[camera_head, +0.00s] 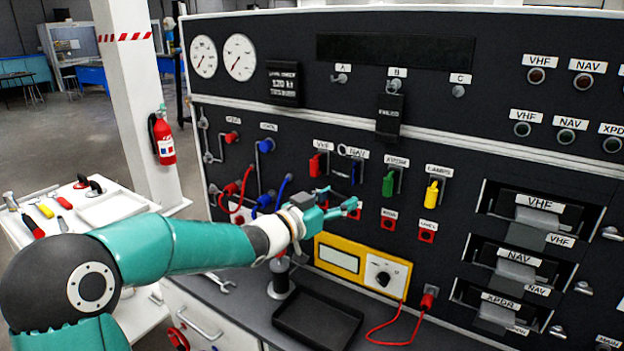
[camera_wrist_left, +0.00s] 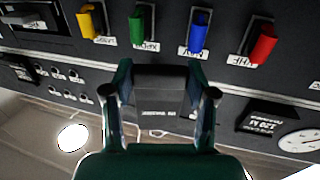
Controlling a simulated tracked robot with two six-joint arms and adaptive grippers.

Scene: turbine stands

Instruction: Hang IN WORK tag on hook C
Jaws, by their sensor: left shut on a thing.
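My left gripper (camera_head: 338,197) is in front of the panel below the NAV switch, shut on a dark tag. In the left wrist view the tag (camera_wrist_left: 158,98) sits between the two fingers of my left gripper (camera_wrist_left: 160,92), its small lettering too unclear to read. A thin loop (camera_wrist_left: 160,133) shows at its end and also in the head view (camera_head: 342,150). Hook C (camera_head: 458,90) is bare, at the upper right of the gripper. Hook B (camera_head: 395,86) carries a black tag (camera_head: 390,118). Hook A (camera_head: 340,78) is bare. My right gripper is out of view.
Coloured switches, including red (camera_head: 318,165), green (camera_head: 388,184) and yellow (camera_head: 432,193), stick out near the gripper. A yellow-framed meter (camera_head: 340,258) and a black tray (camera_head: 316,320) are below it. The panel face between the switches and hook C is mostly clear.

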